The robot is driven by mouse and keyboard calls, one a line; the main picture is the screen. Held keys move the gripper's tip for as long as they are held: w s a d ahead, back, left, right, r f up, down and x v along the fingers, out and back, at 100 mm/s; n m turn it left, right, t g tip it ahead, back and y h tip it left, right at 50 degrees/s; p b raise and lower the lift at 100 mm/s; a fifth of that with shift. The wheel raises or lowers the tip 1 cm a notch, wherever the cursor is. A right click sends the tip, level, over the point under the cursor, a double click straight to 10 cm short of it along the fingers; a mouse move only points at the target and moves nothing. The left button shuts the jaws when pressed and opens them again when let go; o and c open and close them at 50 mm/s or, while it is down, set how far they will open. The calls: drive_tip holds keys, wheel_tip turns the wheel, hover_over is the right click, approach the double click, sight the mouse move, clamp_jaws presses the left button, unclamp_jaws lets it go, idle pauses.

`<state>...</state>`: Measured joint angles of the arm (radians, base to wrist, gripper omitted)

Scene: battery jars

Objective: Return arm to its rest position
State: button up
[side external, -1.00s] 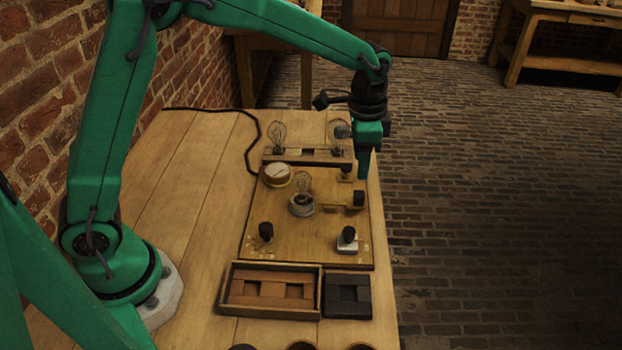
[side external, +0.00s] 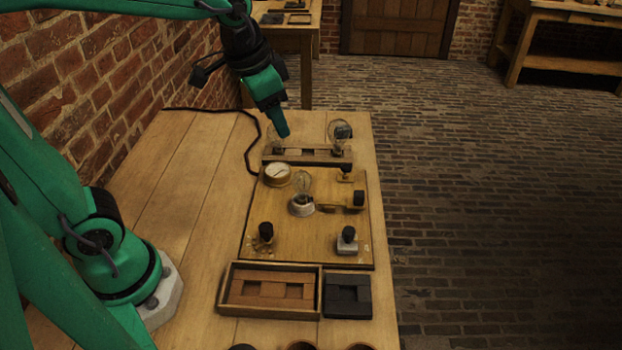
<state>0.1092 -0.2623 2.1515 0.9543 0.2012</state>
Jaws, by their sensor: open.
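My gripper (side external: 281,127) is green with a black wrist. It hangs over the far part of the workbench (side external: 190,190), pointing down and tilted. Its tip overlaps the left glass bulb on the wooden rack in this view; I cannot tell whether they touch. No object shows in the gripper. The gap between its fingers is not clear from this angle.
A wooden circuit board (side external: 335,235) carries a dial (side external: 278,174), a bulb (side external: 303,185) and black knobs. The bulb rack (side external: 307,155) stands behind it. A wooden tray (side external: 313,294) and a black block (side external: 348,295) lie in front. The bench's left side is mostly clear.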

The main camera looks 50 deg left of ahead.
drive_tip(key=s+a+n+t, duration=0.2)
drive_tip(key=s+a+n, duration=0.1)
drive_tip(key=s, duration=0.7)
drive_tip(key=shift+s+a+f+n, duration=0.25)
drive_tip(key=shift+a+f+n, duration=0.05)
